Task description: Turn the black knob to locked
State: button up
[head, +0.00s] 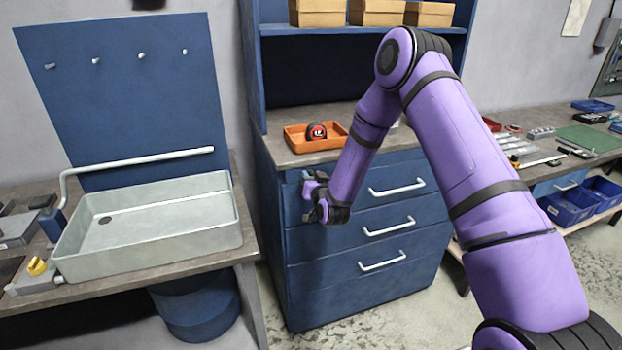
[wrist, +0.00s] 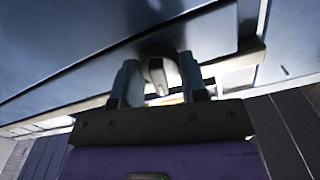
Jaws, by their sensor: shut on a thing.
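My gripper (head: 307,185) is at the upper left of the blue drawer cabinet's front in the head view. In the wrist view, its two grey fingers (wrist: 160,80) stand on either side of the black knob (wrist: 156,70), shut on it. The knob looks dark with a paler grip part, and the fingers partly flank it. In the head view the gripper hides the knob. Any locked marking or pointer position cannot be read.
The blue cabinet (head: 310,275) has several drawers with white handles. An orange tray (head: 298,146) holding a red and black tape measure (head: 316,132) sits on top. A pale metal basin (head: 150,237) with a yellow-knobbed valve (head: 37,267) stands on the left bench.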

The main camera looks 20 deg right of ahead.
jog(key=m, duration=0.4)
jog(key=shift+d+f+m, duration=0.1)
jog(key=shift+d+m, duration=0.05)
jog(key=shift+m, duration=0.15)
jog(key=m, duration=0.3)
jog(key=shift+m, duration=0.4)
jog(key=m, duration=0.6)
jog(key=shift+f+m, duration=0.1)
jog(key=shift+m, duration=0.3)
jog(key=o, duration=0.9)
jog(key=s, duration=1.1)
jog(key=shift+d, duration=0.3)
jog(key=shift+w, duration=0.1)
